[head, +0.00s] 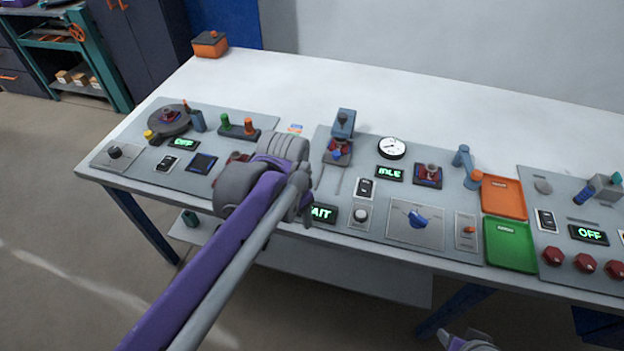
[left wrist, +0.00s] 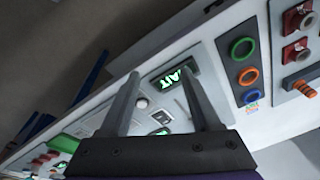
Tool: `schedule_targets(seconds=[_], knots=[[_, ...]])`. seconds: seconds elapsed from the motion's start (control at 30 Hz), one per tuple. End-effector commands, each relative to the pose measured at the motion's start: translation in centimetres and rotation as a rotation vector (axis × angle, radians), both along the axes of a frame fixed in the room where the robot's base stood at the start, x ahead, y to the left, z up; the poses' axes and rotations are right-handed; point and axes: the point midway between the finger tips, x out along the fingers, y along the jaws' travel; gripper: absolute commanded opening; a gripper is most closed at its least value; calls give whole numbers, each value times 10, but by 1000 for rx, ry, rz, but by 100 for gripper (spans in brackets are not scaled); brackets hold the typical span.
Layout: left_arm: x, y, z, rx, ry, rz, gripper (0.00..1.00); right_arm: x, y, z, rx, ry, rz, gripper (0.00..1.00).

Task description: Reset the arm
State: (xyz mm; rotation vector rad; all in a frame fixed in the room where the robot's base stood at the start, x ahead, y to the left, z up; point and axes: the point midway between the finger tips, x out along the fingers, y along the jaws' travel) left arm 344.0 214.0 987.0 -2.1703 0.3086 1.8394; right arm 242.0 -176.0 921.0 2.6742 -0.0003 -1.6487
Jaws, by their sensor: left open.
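My left arm comes in from the lower left in the head view, and its gripper (head: 305,206) is over the control table (head: 270,85), in front of the left part of the middle panel. Wrist and forearm hide most of the fingers there. In the left wrist view the two grey fingers (left wrist: 158,74) are spread apart with nothing between them. A green-lit display (left wrist: 176,78) reading "AIT" lies beyond the fingertips; it also shows beside the gripper in the head view (head: 322,213). A grey part of my right gripper (head: 468,341) shows at the bottom edge; its fingers are unclear.
Panels with knobs, switches and lit displays line the table's front. An orange tray (head: 503,197) and a green tray (head: 511,244) sit right of the middle panel. An orange box (head: 210,46) stands at the far left corner. The table's back is clear.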

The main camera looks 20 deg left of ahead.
Motion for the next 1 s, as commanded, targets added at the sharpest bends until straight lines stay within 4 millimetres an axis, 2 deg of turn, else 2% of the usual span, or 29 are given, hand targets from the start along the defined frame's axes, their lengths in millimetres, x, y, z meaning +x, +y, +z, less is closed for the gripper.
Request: schedule_targets(seconds=[0.17, 0.27, 0.53, 0.7, 1.0], knots=[[0, 0, 0, -1, -1, 1, 64, 0, 0, 0, 0, 0, 0, 50], [-8, -3, -2, -4, -18, 19, 64, 0, 0, 0, 0, 0, 0, 50], [-68, -26, -32, -59, -190, 204, 64, 1, 0, 5, 0, -3, 0, 50], [-94, -35, -52, -108, -275, 299, 64, 2, 0, 7, 0, -4, 0, 50], [-100, -38, -59, -129, -304, 333, 64, 2, 0, 7, 0, -4, 0, 50]])
